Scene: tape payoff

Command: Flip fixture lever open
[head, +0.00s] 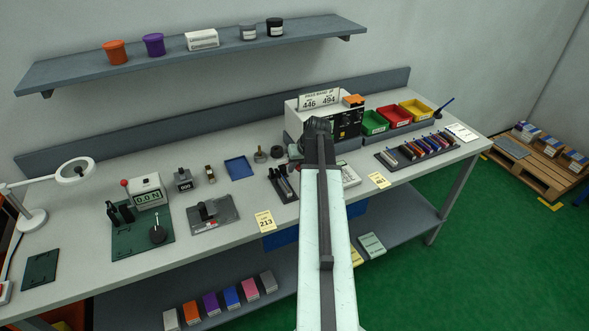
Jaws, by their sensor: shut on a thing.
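A gauge reading 0.0 N (148,197) stands at the back of a dark green base plate (135,245) on the left of the bench. A red knob (124,183) sticks up at its left side, above black upright parts (117,214). To the right, a grey plate fixture (228,214) carries a black block with a short handle (206,210). I cannot tell which is the named lever. My arm reaches over the bench's middle, right of both; its gripper is hidden.
The bench (100,262) also holds a lamp (75,170), a blue tray (239,168), a white machine (300,118), red (394,116), green and yellow bins, and a rack of coloured items (418,149). A shelf (190,55) hangs above. A pallet (535,168) lies at right.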

